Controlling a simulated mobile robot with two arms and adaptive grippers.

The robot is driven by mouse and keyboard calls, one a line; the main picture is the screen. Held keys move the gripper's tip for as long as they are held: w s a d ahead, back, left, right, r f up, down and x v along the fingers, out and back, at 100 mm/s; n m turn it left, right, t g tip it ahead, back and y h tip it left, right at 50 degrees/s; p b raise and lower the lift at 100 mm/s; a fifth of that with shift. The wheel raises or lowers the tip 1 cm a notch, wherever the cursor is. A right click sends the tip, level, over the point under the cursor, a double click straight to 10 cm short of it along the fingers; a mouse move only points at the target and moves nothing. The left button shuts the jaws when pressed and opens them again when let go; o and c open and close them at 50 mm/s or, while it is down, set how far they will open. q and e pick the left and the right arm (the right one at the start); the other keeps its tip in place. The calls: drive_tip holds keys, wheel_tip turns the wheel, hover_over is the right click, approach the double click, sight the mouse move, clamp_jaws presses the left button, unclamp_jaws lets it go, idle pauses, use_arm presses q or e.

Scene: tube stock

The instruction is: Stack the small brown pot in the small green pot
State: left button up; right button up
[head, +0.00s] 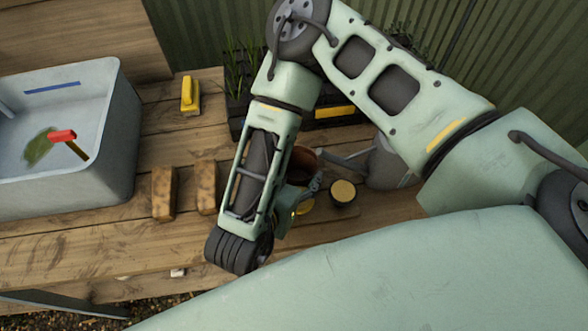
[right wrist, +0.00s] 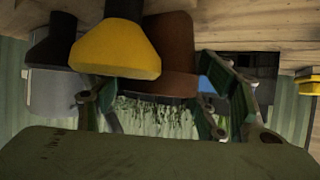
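The brown pot (head: 303,160) stands on the wooden bench, partly hidden behind my right forearm. In the right wrist view, which is upside down, the brown pot (right wrist: 176,62) shows beyond my right gripper (right wrist: 160,100). The fingers are spread apart, with gaps to the pot. In the head view my right gripper (head: 312,187) is close to the pot and mostly hidden by the wrist. I cannot make out the small green pot for sure in either view. My left gripper is not in view.
A dark, yellow-topped container (head: 343,192) stands close to my right gripper, with a grey metal can (head: 388,165) behind it. A dark planter (head: 335,137) stands behind.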

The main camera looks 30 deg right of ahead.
drive_tip(key=o, duration=0.4)
drive_tip(key=shift+o, duration=0.2)
